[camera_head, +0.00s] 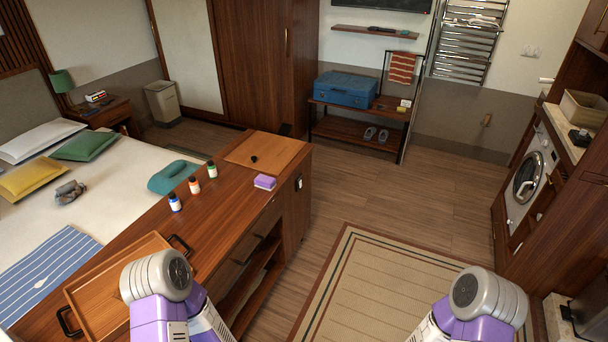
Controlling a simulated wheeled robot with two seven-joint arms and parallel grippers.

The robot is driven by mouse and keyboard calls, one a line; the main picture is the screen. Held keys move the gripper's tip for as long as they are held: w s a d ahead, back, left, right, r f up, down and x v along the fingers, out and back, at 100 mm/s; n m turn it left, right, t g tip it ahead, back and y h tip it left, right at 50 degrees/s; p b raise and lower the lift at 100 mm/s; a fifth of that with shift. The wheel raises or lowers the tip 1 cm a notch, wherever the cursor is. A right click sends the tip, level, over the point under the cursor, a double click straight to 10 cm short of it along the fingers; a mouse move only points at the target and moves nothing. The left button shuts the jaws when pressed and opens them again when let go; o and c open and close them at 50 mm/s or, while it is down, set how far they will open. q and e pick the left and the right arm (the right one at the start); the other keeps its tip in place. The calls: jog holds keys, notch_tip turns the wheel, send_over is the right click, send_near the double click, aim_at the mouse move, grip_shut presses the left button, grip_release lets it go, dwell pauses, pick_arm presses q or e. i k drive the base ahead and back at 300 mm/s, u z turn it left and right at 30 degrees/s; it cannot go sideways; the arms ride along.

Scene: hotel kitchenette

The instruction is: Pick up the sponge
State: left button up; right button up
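A small purple sponge (265,182), with a paler lower layer, lies flat on the wooden counter (228,212), close to its right edge. It stands clear of the other things on the counter. My two arms show only as grey and purple links at the bottom of the view. Neither gripper is in view, and nothing of mine touches the sponge.
Several small bottles (194,185) stand left of the sponge. A wooden board (262,153) lies at the counter's far end, and a wooden tray (88,296) with black handles is at the near left. A bed (40,210) adjoins the counter's left side. The floor at right is open, with a rug (385,290).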

aim_at(266, 182)
jog(key=z, duration=0.65)
jog(key=i, duration=1.6)
jog(key=u, duration=0.95)
jog(key=i, duration=0.9)
jog(key=u, duration=0.85)
